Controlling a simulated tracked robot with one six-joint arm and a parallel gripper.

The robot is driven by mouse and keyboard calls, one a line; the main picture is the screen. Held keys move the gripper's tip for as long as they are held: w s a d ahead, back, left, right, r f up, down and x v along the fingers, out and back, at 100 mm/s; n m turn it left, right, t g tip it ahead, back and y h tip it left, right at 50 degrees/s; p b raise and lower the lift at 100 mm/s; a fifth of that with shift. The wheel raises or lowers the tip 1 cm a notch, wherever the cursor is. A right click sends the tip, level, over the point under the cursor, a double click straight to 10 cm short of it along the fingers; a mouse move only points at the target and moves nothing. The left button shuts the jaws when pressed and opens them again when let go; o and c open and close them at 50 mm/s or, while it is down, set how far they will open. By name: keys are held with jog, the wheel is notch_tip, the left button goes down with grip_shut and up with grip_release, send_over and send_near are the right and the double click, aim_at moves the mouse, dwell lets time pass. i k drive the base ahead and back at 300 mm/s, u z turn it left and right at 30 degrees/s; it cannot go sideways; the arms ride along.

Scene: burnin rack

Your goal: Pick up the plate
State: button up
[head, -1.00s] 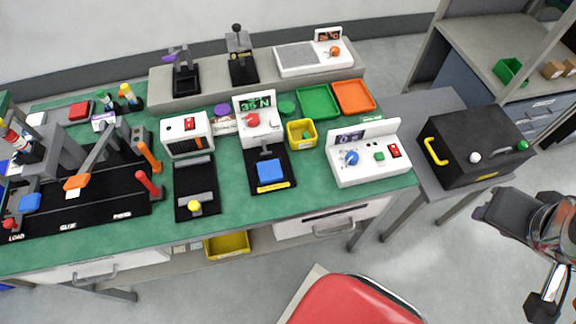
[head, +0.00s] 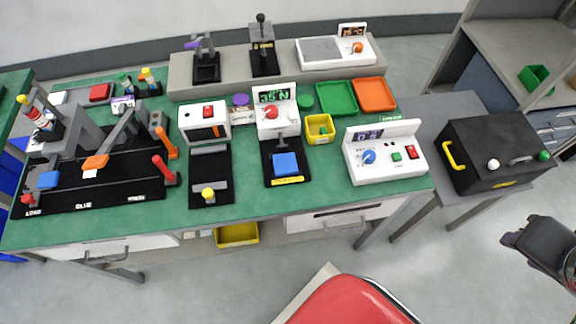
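No thing is clearly marked as the plate. A flat blue square (head: 285,163) lies on a black fixture in the middle of the green bench; it may be the plate, but I cannot tell. A smaller blue piece (head: 48,180) and an orange piece (head: 96,162) are on the black stations at the left. The dark end of my arm, probably my gripper (head: 538,243), shows at the right edge over the floor, well away from the bench. Its fingers are not clear, and I see nothing held in it.
Green (head: 337,97) and orange (head: 374,95) trays lie at the bench's back right. A white control box (head: 385,155) stands near its right end. A black box with a yellow handle (head: 495,153) is on the grey side table. A red chair (head: 345,303) stands in front.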

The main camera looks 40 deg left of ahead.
aim_at(284, 164)
jog(key=u, duration=0.05)
jog(key=k, duration=1.75)
jog(key=u, duration=1.7)
jog(key=i, duration=1)
